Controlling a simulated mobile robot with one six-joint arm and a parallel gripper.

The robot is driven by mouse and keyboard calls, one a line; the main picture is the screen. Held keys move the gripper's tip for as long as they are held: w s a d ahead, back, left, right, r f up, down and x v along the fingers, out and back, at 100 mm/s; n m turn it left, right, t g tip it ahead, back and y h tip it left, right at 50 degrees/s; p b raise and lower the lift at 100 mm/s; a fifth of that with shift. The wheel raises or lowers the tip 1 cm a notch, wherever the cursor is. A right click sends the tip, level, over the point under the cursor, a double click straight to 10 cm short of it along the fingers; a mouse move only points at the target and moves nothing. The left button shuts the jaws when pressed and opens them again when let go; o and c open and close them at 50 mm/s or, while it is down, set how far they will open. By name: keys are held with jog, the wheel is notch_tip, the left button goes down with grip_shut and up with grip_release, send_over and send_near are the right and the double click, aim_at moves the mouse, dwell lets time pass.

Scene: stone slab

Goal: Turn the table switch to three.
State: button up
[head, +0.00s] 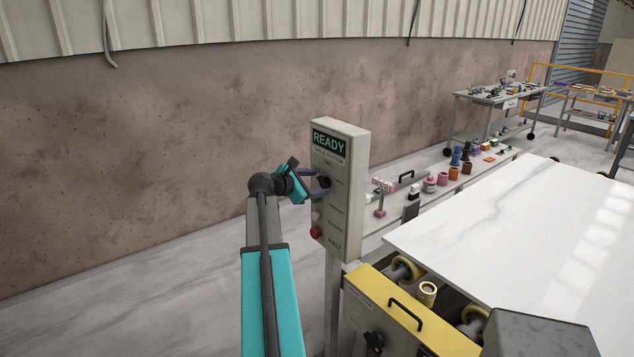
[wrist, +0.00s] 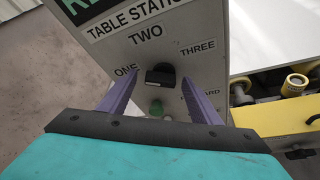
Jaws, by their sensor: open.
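The table switch is a black knob (wrist: 160,75) on a grey control box (head: 352,180), under the label "TABLE STATION". ONE is printed at its left, TWO above it and THREE at its upper right. Which label the knob points to, I cannot tell. My gripper (wrist: 160,80) is open, with one purple finger on each side of the knob in the wrist view. Whether the fingers touch it is not clear. In the head view my gripper (head: 318,184) is at the front face of the box and partly hides the knob.
A green button (wrist: 156,107) sits below the knob. A red button (head: 315,232) is lower on the box, by "HALT". A green "READY" display (head: 329,141) is above. A white stone slab (head: 530,230) lies to the right, behind a yellow panel (head: 415,320) with a handle.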

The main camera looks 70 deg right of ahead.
jog(key=shift+s+d+f, duration=0.1)
jog(key=shift+d+f, duration=0.05)
jog(key=shift+d, duration=0.1)
jog(key=shift+c, duration=0.5)
jog(key=c, duration=0.9)
jog(key=shift+c, duration=0.2)
